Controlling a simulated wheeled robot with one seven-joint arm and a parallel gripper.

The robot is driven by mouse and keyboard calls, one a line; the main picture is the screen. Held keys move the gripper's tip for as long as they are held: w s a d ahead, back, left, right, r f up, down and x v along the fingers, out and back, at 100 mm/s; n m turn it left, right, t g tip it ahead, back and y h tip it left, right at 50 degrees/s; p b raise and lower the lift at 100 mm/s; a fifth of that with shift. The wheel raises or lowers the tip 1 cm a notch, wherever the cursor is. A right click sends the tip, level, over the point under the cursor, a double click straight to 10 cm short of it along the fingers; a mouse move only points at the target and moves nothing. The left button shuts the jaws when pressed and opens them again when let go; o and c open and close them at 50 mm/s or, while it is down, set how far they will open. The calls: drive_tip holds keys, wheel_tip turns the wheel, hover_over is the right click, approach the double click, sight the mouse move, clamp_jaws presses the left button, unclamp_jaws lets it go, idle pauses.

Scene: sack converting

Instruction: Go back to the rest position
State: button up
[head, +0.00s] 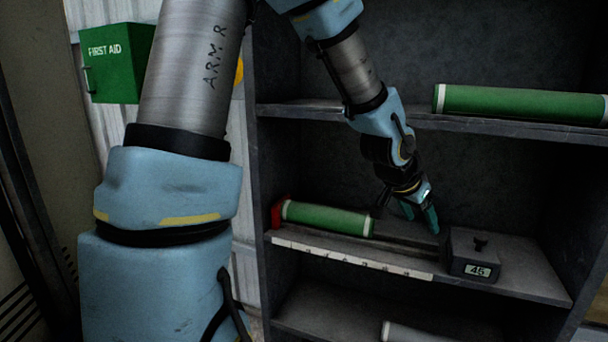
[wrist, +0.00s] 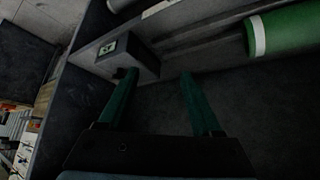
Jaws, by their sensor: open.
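My gripper (head: 421,217) is in the shelf bay above the middle shelf board, near a dark box with a "45" display (head: 476,255). Its two green fingers are apart with nothing between them; the open gripper (wrist: 158,100) also shows in the wrist view. A green roll with white ends (head: 327,218) lies on the middle shelf to the left of my gripper, apart from it. In the wrist view the green roll (wrist: 285,30) is at the upper right and the dark box (wrist: 128,52) at the upper left.
The dark shelf unit (head: 256,190) surrounds my gripper, with side walls and boards close by. A ruler strip (head: 350,259) runs along the middle shelf's front. Another green roll (head: 520,103) lies on the upper shelf, and a grey roll (head: 415,333) below. A first aid box (head: 118,65) hangs at left.

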drive_tip(key=w+a+f+n+y+p, duration=0.15)
drive_tip(key=a+n+y, duration=0.3)
drive_tip(key=a, duration=1.55)
drive_tip(key=s+a+n+g, duration=0.1)
drive_tip(key=s+a+n, duration=0.2)
drive_tip(key=a, duration=0.4)
drive_tip(key=s+a+n+g+y, duration=0.1)
drive_tip(key=s+a+n, duration=0.2)
drive_tip(key=a, duration=0.3)
drive_tip(key=shift+s+a+r, duration=0.25)
drive_tip(key=shift+a+r, duration=0.1)
drive_tip(key=shift+a, duration=0.05)
